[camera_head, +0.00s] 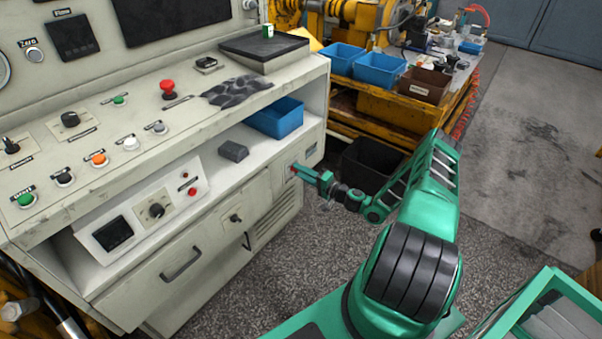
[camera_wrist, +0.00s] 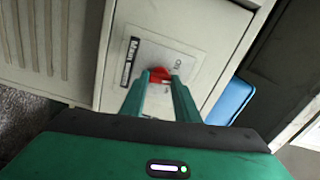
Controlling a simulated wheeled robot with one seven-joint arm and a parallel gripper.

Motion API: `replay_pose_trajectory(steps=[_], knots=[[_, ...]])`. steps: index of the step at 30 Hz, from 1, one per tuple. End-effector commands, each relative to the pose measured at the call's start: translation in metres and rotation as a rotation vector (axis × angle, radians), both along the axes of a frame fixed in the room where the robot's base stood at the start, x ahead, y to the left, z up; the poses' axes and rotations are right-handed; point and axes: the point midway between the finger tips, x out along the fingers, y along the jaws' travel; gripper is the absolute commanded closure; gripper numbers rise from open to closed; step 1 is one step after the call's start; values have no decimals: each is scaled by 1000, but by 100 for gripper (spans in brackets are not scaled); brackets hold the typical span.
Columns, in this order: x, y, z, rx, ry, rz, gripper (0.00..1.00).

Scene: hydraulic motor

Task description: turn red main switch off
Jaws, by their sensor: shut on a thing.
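The red main switch (camera_wrist: 159,74) sits on a light label plate (camera_wrist: 185,62) on the cabinet's front panel in the wrist view. My gripper (camera_wrist: 160,78) has its two green fingers around the red knob, one on each side, and is shut on it. In the head view my gripper (camera_head: 297,170) reaches the plate at the right end of the grey cabinet (camera_head: 262,200). A little red shows at the fingertips there; most of the switch is hidden by the fingers. The exact angle of the knob is hard to tell.
The console top carries a red mushroom button (camera_head: 168,87) and several other buttons. A blue bin (camera_head: 275,118) stands on the shelf above the switch. A black bin (camera_head: 368,165) stands on the floor behind my gripper. Speckled floor (camera_head: 270,285) lies open before the cabinet.

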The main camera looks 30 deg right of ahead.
Motion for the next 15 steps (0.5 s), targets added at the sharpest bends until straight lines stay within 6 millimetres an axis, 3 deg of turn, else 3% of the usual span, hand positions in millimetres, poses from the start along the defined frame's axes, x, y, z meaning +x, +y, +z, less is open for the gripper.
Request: replay_pose_trajectory(steps=[15], knots=[[-2,1,-5,-414,-139,4,94]])
